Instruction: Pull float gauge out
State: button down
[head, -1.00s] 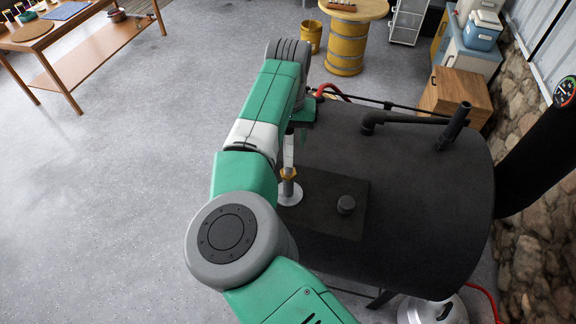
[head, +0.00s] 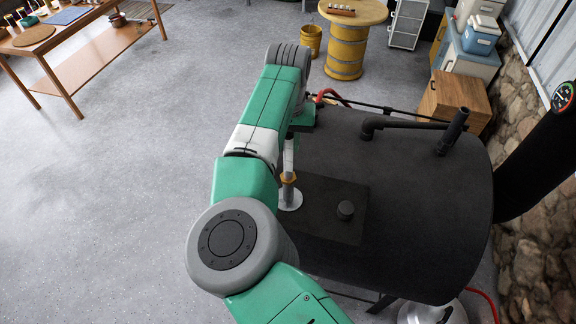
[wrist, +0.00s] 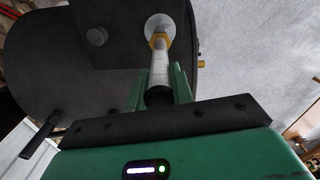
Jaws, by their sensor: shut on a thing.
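The float gauge is an upright pale metal tube (head: 289,155) with a brass collar (head: 289,178) and a round white flange (head: 289,202) at its foot, on the near left of the black barrel stove. In the wrist view its tube (wrist: 160,66) runs between the fingers towards the brass collar (wrist: 159,39) and white flange (wrist: 158,24). My gripper (wrist: 160,88) is shut on the tube, above the collar. In the head view my gripper (head: 291,135) is partly hidden by my arm. The gauge's lower end is hidden.
The black barrel stove (head: 420,190) fills the right, with a dark knob (head: 345,210) beside the gauge and a pipe (head: 410,123) along its top. A black flue (head: 535,150) rises at the right. A wooden table (head: 100,45) stands far left. The floor between is clear.

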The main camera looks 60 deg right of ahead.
jog(key=shift+r+p, duration=0.7)
jog(key=shift+r, duration=0.1)
jog(key=shift+r+p, duration=2.35)
jog(key=shift+r, duration=2.6)
jog(key=shift+r, duration=1.5)
